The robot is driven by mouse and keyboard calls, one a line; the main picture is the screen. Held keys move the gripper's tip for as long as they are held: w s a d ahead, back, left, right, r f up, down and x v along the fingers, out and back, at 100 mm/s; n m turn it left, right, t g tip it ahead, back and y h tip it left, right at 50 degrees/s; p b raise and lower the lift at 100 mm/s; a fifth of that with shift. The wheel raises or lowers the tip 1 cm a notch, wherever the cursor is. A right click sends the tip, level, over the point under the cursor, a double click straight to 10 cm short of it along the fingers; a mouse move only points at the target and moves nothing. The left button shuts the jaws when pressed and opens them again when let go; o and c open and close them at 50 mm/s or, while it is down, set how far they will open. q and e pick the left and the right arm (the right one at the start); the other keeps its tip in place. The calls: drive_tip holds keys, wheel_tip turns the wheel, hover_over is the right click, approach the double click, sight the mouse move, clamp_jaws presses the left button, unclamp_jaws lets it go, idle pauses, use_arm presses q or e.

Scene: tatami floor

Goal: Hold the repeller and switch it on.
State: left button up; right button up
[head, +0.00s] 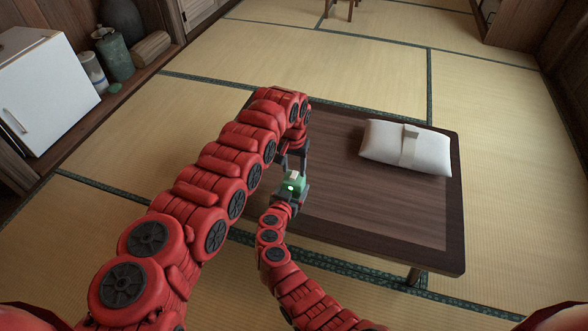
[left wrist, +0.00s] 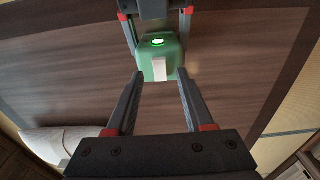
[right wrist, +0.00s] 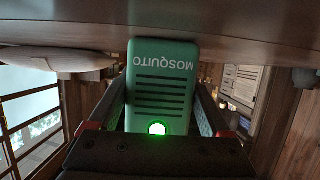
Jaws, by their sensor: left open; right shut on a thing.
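The repeller is a green box; in the head view the repeller (head: 294,183) shows a lit green light and a pale tab on top. In the right wrist view the repeller (right wrist: 162,85) shows the word MOSQUITO, dark slots and a glowing green light. My right gripper (head: 290,190) is shut on it, with a finger on each side. My left gripper (left wrist: 160,85) is open and empty, its fingers pointing at the repeller's pale tab (left wrist: 160,70). I cannot tell whether a left fingertip touches the repeller.
A low dark wooden table (head: 400,215) lies beneath and beyond the grippers. A white wrapped cushion-like bundle (head: 405,147) rests on its far right. A white small fridge (head: 45,90) and several jars stand at the left. Most of the tabletop is clear.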

sight(293, 176)
use_arm(q)
wheel_tip(293, 176, up, 11)
drive_tip(key=shift+s, duration=0.35)
drive_tip(key=shift+a, duration=0.1)
use_arm(e)
drive_tip(key=o, duration=1.3)
use_arm(q)
drive_tip(key=shift+f, duration=0.1)
use_arm(e)
drive_tip(key=shift+s, duration=0.1)
